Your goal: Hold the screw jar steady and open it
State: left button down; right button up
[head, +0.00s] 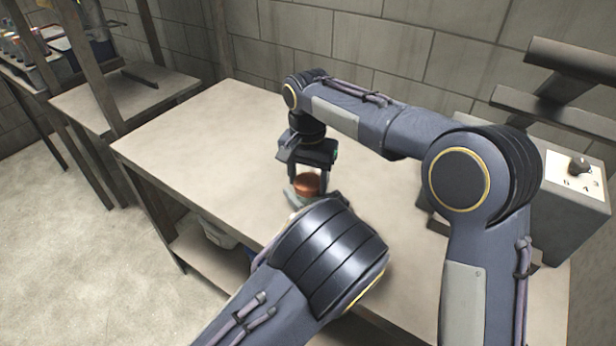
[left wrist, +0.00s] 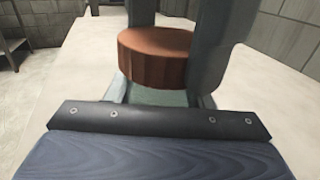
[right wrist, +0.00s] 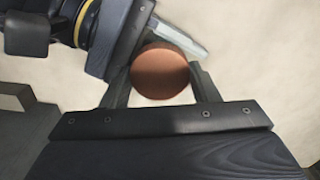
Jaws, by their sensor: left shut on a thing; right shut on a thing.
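The screw jar stands on the table with a copper-brown lid (head: 307,183) on top. In the left wrist view the ribbed lid (left wrist: 155,58) sits above a pale greenish jar body (left wrist: 158,97). My left gripper (left wrist: 160,100) is shut on the jar body, low down; in the head view my left arm hides most of it. My right gripper (head: 308,180) points down from above and is shut on the lid, one finger on each side. The right wrist view shows the round lid top (right wrist: 160,73) between the right fingers (right wrist: 160,85). The lower jar is hidden there.
The pale table (head: 200,150) is bare to the left of the jar. A grey box with a knob panel (head: 575,175) stands at the right. A second table (head: 125,95) and shelf with containers (head: 35,45) are at the far left. A block wall is behind.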

jog(key=n, duration=0.5)
jog(key=shift+n, duration=0.3)
jog(key=n, duration=0.2)
jog(key=shift+n, duration=0.4)
jog(key=n, duration=1.5)
jog(key=shift+n, duration=0.4)
jog(key=n, duration=0.5)
jog(key=shift+r, duration=0.1)
jog(key=n, duration=0.4)
jog(key=shift+n, duration=0.3)
